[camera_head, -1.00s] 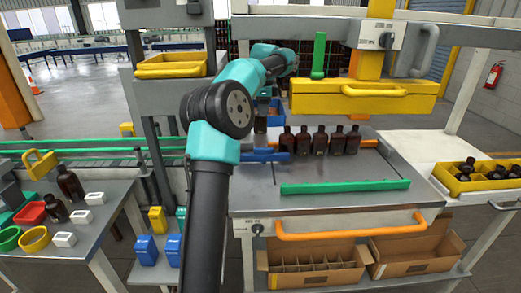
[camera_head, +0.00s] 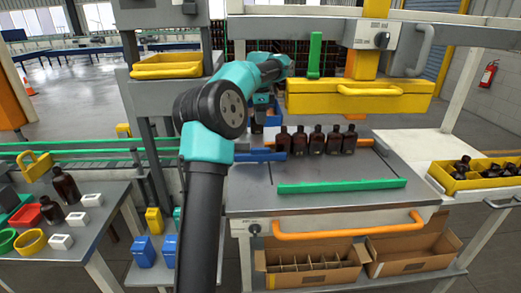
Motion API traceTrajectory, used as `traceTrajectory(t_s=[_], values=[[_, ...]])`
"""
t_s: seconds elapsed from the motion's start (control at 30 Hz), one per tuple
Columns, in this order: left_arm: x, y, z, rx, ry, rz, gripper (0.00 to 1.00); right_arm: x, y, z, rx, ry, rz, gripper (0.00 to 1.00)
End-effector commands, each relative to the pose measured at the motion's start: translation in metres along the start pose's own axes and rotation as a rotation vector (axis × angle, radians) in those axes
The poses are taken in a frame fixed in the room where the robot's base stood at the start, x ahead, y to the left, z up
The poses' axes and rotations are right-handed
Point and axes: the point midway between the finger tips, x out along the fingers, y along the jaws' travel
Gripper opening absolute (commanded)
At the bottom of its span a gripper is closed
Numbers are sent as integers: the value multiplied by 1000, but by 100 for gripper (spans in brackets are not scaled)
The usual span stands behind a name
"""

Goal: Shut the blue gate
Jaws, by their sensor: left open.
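The blue gate (camera_head: 261,156) is a low blue bar at the left edge of the grey worktop, partly behind my arm. Its right end is close to the leftmost of several amber bottles (camera_head: 316,140) standing in a row. My left gripper (camera_head: 259,123) is small and dark, beyond my arm's elbow, pointing down behind the blue gate. It looks apart from the gate, and its fingers are hard to make out. It is open, with nothing seen in it. My right gripper is out of view.
A green bar (camera_head: 341,186) lies along the worktop's front. A yellow press block (camera_head: 357,104) hangs above the bottles. A yellow crate (camera_head: 440,178) with bottles is at right. The worktop between bottles and green bar is clear.

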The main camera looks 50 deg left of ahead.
Motion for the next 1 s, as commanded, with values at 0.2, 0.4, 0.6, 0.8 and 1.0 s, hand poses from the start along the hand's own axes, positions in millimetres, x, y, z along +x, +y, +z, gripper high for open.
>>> traceTrajectory(t_s=[0.2,0.4,0.6,0.8,1.0], values=[[39,0,0,0,-2,3,46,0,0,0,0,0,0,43],[73,0,0,-1,-1,2,46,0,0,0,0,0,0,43],[107,0,0,1,-1,2,46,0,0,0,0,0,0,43],[131,0,0,0,0,1,46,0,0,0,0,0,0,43],[140,0,0,0,1,0,46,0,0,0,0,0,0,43]])
